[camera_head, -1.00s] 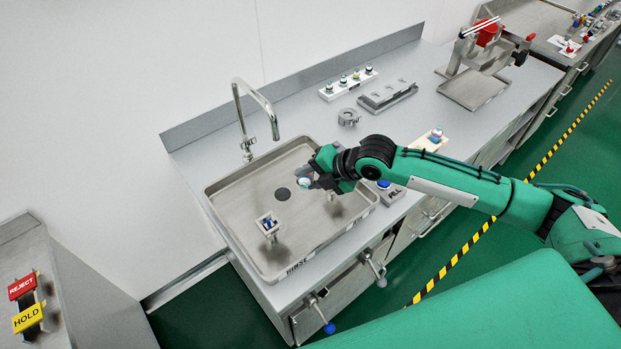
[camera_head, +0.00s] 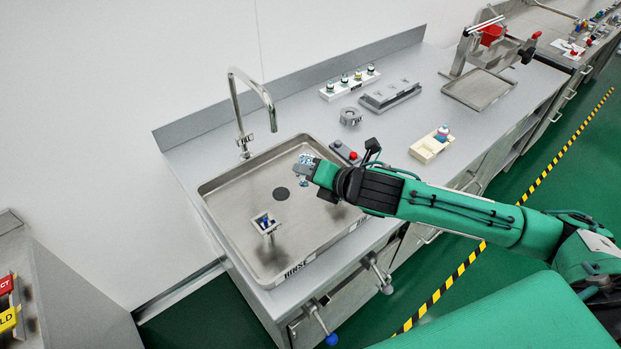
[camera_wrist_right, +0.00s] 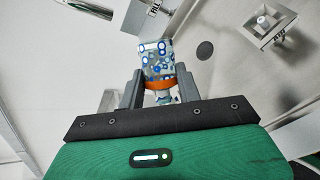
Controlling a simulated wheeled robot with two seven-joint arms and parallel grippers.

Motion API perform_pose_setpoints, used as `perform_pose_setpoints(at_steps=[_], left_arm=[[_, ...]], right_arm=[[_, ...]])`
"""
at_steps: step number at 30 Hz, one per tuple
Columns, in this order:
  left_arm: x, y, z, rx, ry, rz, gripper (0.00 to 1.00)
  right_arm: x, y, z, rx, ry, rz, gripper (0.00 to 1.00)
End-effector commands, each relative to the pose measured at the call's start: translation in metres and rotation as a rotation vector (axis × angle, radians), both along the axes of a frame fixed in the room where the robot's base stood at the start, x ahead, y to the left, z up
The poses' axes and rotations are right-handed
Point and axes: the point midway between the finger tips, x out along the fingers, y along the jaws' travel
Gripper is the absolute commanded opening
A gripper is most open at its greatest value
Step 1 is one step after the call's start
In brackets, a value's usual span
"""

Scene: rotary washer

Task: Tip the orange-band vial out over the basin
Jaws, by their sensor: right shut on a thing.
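My right gripper (camera_head: 308,172) is over the right part of the steel basin (camera_head: 222,232), shut on the orange-band vial. In the right wrist view the orange band (camera_wrist_right: 160,84) sits between the two fingers. The vial's blue-and-white speckled body (camera_wrist_right: 157,56) sticks out past the fingertips, over the basin floor. In the head view only bluish-white bits of the vial (camera_head: 305,158) show at the gripper's tip; its exact tilt is hard to tell. The basin's dark drain (camera_head: 281,194) is left of the gripper. My left gripper is not in view.
A tall tap (camera_head: 252,95) stands behind the basin. A small square holder (camera_head: 265,222) stands inside it. Behind my arm are a red-button box (camera_head: 345,152), a cream block with a vial (camera_head: 430,149), a grey ring holder (camera_head: 350,116) and a white vial rack (camera_head: 345,87).

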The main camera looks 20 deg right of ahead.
Motion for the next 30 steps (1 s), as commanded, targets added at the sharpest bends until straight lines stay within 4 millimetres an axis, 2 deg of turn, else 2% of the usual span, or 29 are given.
perform_pose_setpoints(at_steps=[1,15,30], left_arm=[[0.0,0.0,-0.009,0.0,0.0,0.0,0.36],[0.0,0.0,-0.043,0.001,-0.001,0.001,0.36],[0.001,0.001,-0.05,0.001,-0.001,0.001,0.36]], right_arm=[[-0.001,0.001,-0.005,-0.008,-0.02,0.001,0.12],[-0.002,0.001,-0.006,-0.096,-0.209,0.0,0.12],[-0.002,0.001,-0.003,-0.121,-0.263,0.0,0.12]])
